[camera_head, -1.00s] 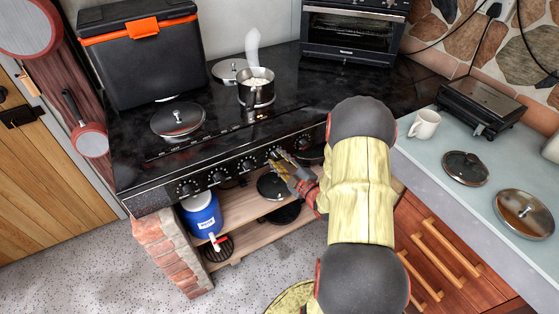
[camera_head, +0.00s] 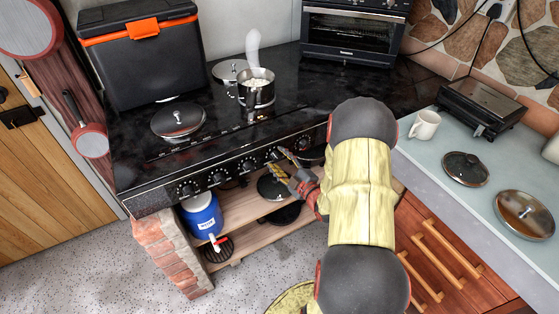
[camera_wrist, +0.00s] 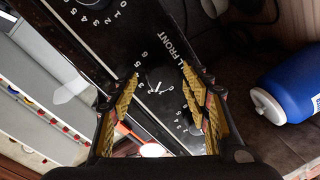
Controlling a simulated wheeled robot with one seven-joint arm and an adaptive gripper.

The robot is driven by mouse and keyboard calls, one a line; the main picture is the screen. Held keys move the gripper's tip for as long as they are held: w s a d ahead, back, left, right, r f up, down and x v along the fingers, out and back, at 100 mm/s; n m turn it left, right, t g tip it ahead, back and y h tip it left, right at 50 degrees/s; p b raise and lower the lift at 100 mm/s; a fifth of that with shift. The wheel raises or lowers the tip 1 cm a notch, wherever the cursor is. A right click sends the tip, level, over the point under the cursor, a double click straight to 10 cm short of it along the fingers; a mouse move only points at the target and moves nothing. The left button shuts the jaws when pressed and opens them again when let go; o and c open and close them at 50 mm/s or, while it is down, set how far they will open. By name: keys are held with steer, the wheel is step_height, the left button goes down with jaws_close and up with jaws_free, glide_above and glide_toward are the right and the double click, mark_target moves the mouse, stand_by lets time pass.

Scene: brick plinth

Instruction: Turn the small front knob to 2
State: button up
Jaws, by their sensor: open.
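The small front knob (camera_wrist: 160,88) is a dark dial with a white mark on the black stove panel. The letters "L FRONT" and white numbers show around it in the wrist view. My gripper (camera_wrist: 162,72) is open, with one yellow-lined finger on each side of the knob. I cannot tell whether either finger touches it. In the head view my gripper (camera_head: 281,162) is at the front panel of the stove (camera_head: 160,178). The number that the knob's mark points to is too unclear to read.
More knobs (camera_head: 218,177) line the panel to the left. A steaming pot (camera_head: 257,97) and a lid (camera_head: 178,119) are on the stovetop. A blue canister (camera_head: 201,217) stands on the shelf below. A mug (camera_head: 425,125) and two lids are on the right counter.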

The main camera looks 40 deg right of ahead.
steer(key=v, duration=1.1)
steer(key=shift+s, duration=0.35)
steer(key=shift+a, duration=0.1)
